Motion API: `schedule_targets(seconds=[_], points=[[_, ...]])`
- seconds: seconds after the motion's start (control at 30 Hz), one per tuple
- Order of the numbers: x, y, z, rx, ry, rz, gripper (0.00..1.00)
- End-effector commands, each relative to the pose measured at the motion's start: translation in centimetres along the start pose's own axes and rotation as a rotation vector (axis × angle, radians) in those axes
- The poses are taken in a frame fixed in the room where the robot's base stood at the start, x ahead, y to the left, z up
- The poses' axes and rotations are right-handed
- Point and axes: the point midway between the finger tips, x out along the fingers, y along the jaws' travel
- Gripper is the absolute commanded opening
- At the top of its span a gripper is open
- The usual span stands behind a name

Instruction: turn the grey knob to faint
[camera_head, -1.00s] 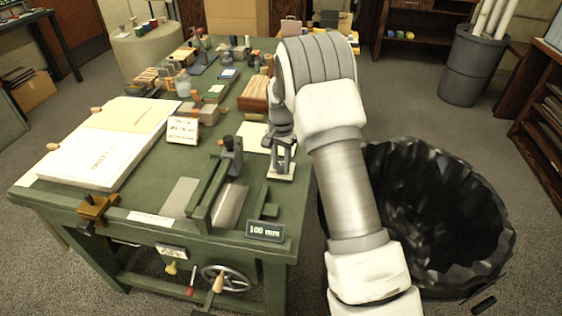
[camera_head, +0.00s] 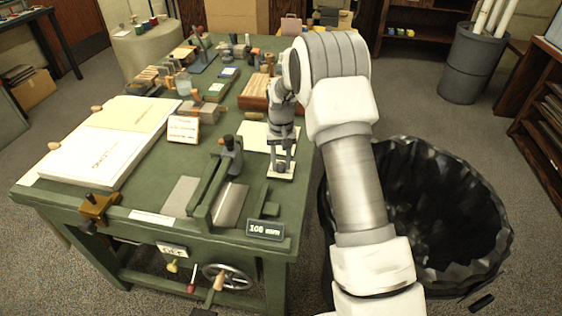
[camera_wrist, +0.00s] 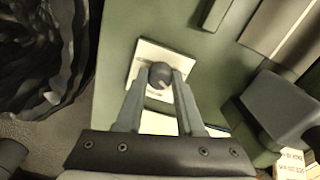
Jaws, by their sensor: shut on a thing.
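The grey knob (camera_wrist: 160,76) is a dark round knob with a light mark on its top, on a small pale plate (camera_wrist: 146,52) on the green table. In the wrist view my gripper (camera_wrist: 160,84) has its two fingers on either side of the knob, shut on it. In the head view my gripper (camera_head: 281,165) points down over the pale plate (camera_head: 287,176) near the table's right edge. There the fingers hide most of the knob. No lettering on the plate can be read.
A green bench fixture with a grey block (camera_head: 231,150) stands left of my gripper. A "100 mm" sign (camera_head: 265,230) is at the front right edge. A big black bin (camera_head: 480,190) stands on the floor to the right. A wooden block stack (camera_head: 256,93) lies behind.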

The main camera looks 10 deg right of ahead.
Motion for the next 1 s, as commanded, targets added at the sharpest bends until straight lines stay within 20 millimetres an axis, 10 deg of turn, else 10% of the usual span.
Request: schedule_targets(seconds=[0.43, 0.47, 0.6, 1.0], points=[[-0.09, 0.0, -0.07, -0.011, 0.002, 0.0, 0.0], [-0.09, 0.0, -0.07, -0.011, 0.002, 0.0, 0.42], [-0.06, 0.0, -0.05, -0.01, 0.002, 0.0, 0.67], [-0.83, -0.01, -0.07, -0.01, 0.003, 0.0, 0.67]])
